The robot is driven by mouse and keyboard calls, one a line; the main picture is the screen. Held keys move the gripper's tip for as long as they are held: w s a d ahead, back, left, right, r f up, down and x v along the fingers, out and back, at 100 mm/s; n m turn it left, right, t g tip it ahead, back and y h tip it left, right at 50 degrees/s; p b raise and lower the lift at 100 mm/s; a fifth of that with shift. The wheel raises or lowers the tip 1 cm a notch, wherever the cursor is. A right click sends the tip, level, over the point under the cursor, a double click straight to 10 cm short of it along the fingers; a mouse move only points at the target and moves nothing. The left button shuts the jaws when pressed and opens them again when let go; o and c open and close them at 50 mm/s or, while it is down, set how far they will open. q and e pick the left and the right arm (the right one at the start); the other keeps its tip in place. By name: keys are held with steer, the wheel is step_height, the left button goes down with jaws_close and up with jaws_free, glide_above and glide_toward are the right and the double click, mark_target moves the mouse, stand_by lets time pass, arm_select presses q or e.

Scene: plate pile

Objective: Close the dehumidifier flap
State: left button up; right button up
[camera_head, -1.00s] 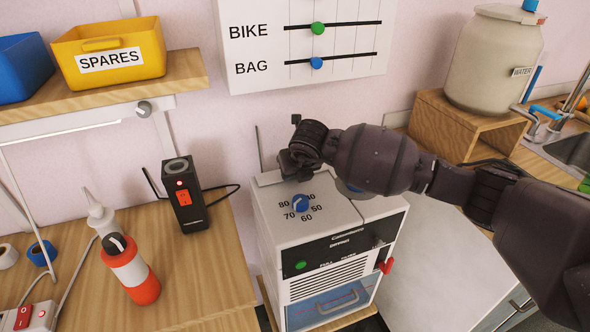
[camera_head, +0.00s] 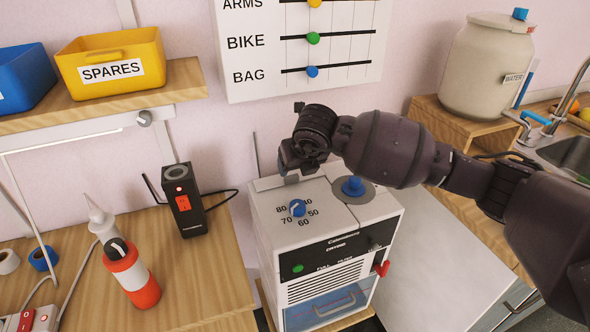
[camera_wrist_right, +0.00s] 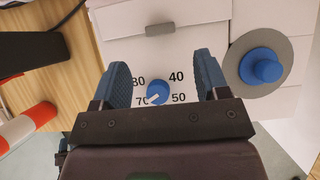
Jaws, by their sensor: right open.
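The white dehumidifier (camera_head: 285,232) stands on the floor right of the wooden bench. Its top has a numbered dial with a blue knob (camera_head: 297,208) and a blue round button (camera_head: 353,187). A pale panel with a grey tab (camera_wrist_right: 160,29) lies along the rear of the top in the right wrist view, and I take it for the flap. My gripper hides part of it in the head view, and I cannot tell its exact angle. My right gripper (camera_head: 297,168) is above the rear of the top, open and empty. Its fingers (camera_wrist_right: 161,70) straddle the dial in the right wrist view.
A black device (camera_head: 184,200) and a red-and-white bottle (camera_head: 130,272) stand on the bench at left. A yellow SPARES bin (camera_head: 110,68) is on the shelf above. A slider board (camera_head: 300,50) hangs on the wall behind. A water jar (camera_head: 487,65) stands at right.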

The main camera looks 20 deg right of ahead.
steer(key=shift+v, duration=1.55)
steer(key=shift+f, duration=0.1)
